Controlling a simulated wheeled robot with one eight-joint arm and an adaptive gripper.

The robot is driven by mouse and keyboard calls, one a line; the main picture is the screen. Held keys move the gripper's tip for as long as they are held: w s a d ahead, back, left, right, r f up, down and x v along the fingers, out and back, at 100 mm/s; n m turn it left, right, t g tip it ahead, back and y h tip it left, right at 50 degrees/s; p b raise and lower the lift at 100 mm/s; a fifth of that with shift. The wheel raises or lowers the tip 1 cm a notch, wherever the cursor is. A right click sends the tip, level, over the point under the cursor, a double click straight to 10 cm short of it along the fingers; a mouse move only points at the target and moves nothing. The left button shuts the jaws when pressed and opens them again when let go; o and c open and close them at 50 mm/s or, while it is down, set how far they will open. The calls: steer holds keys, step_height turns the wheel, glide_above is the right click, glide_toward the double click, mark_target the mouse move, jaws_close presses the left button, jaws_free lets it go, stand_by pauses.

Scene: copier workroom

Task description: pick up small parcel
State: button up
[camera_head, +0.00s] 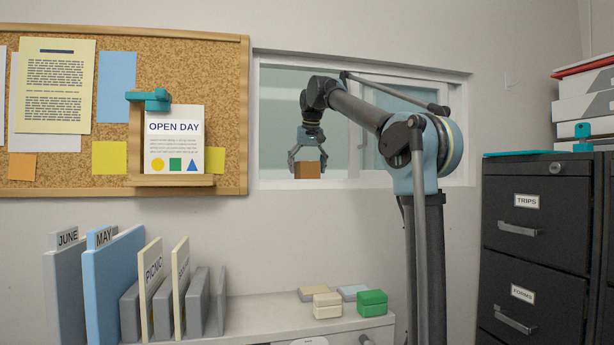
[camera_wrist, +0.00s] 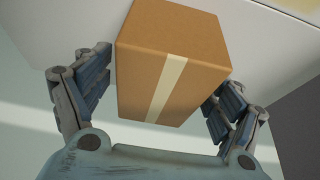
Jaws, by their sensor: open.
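The small parcel (camera_head: 307,170) is a brown cardboard box at the window opening in the wall, in the middle of the head view. In the wrist view the parcel (camera_wrist: 172,62) fills the upper middle, with a pale tape strip down one face. My gripper (camera_head: 307,158) is directly above and around the parcel in the head view. In the wrist view my gripper (camera_wrist: 160,95) is open, one finger on each side of the box. The fingers are close to its sides; I cannot tell whether they touch. The parcel's underside is hidden.
The window frame (camera_head: 262,125) surrounds the opening. A corkboard (camera_head: 220,90) with an "OPEN DAY" notice hangs to the left. Below, a white counter (camera_head: 260,313) holds folders (camera_head: 115,280) and small boxes such as a green one (camera_head: 372,303). A black filing cabinet (camera_head: 533,250) stands right.

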steer(key=shift+f, duration=0.15)
stand_by(0.3)
steer(key=c, duration=1.4)
steer(key=shift+o, duration=0.2)
